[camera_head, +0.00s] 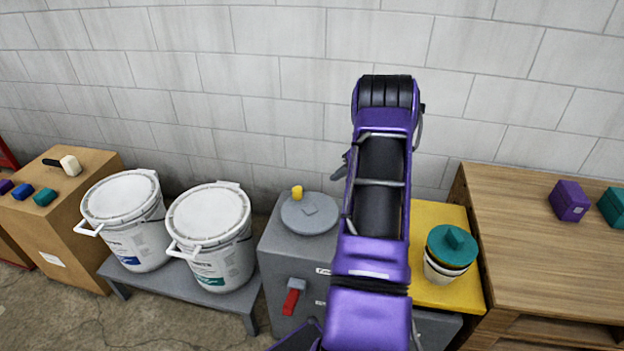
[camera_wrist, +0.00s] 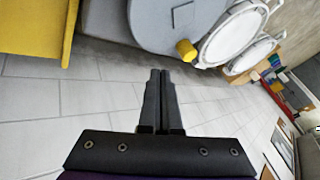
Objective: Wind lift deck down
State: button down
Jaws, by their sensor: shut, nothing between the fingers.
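A grey handwheel (camera_head: 310,213) with an upright yellow knob (camera_head: 297,192) lies flat on top of a grey box (camera_head: 285,255). The yellow deck (camera_head: 428,218) is to the right of the box, partly hidden by my arm. In the wrist view the handwheel (camera_wrist: 165,22) and its yellow knob (camera_wrist: 186,50) are at the top, and the yellow deck (camera_wrist: 30,28) is at top left. My gripper (camera_wrist: 160,72) is shut and empty, with its fingertips apart from the knob, below and left of it in the wrist view. I cannot make out the fingertips in the head view.
A stack of bowls with a teal lid (camera_head: 452,247) stands on the deck. A red lever (camera_head: 292,298) is on the box front. Two white buckets (camera_head: 210,232) stand on a low bench to the left. A wooden table (camera_head: 530,230) is at right, a block wall (camera_head: 260,80) behind.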

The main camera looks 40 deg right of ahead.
send_near(310, 199)
jog(key=w+f, duration=0.1)
jog(key=w+d+f, duration=0.1)
jog(key=w+f, duration=0.1)
jog(key=shift+w+d, duration=0.1)
jog(key=shift+d, duration=0.25)
jog(key=w+a, duration=0.2)
jog(key=shift+a+f+p, duration=0.15)
jog(key=shift+a+p, duration=0.15)
jog(key=shift+a, duration=0.05)
jog(key=shift+w+a+f, duration=0.1)
jog(key=shift+w+a, duration=0.2)
jog(key=shift+a, duration=0.15)
